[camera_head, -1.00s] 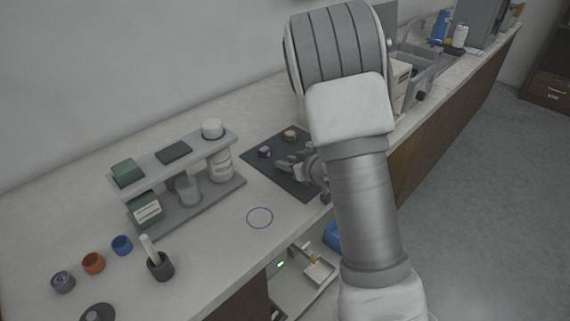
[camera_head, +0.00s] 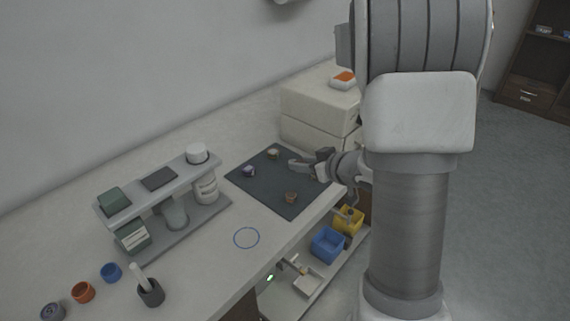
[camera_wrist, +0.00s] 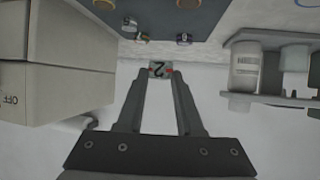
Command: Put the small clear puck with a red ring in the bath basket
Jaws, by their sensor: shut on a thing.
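My gripper (camera_wrist: 158,82) is shut on a small puck (camera_wrist: 159,70) in the wrist view. The puck has a pale greenish face with a dark "2" and red at its sides. In the head view my gripper (camera_head: 299,163) is over the far right part of the dark mat (camera_head: 252,190); the puck is too small to make out there. Other small pucks stay on the mat: a purple-grey one (camera_head: 249,171), a tan one (camera_head: 273,154) and a reddish-brown one (camera_head: 291,197). I cannot identify the bath basket in the current views; my arm covers the right of the counter.
A white two-part box (camera_head: 318,105) stands behind the mat, close to my gripper; it is at the left in the wrist view (camera_wrist: 70,95). A rack with jars (camera_head: 165,190) stands left of the mat. A blue bin (camera_head: 327,244) and yellow bin (camera_head: 348,220) sit below the counter.

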